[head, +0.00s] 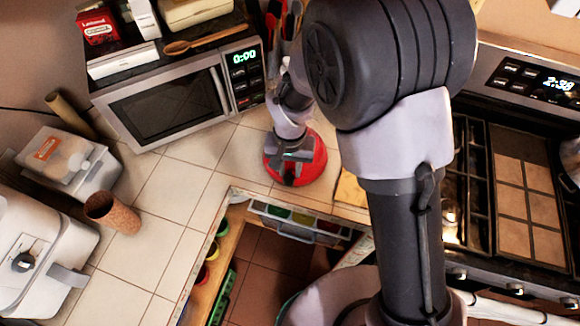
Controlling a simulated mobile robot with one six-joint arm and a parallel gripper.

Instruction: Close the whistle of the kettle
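The red kettle (313,171) stands on the tiled counter, in front of the microwave's right end. My gripper (291,160) is over the top of the kettle and covers much of it. The whistle and spout cannot be made out at this size. I cannot tell whether the gripper touches the kettle, or whether its fingers are open or shut. My arm comes in from the right and hides the counter behind the kettle.
A microwave (165,103) with boxes and a wooden spoon (210,40) on top stands behind left. A cork-coloured cup (112,212) and a white appliance (40,250) are at left. The stove (525,190) is at right. Counter tiles left of the kettle are clear.

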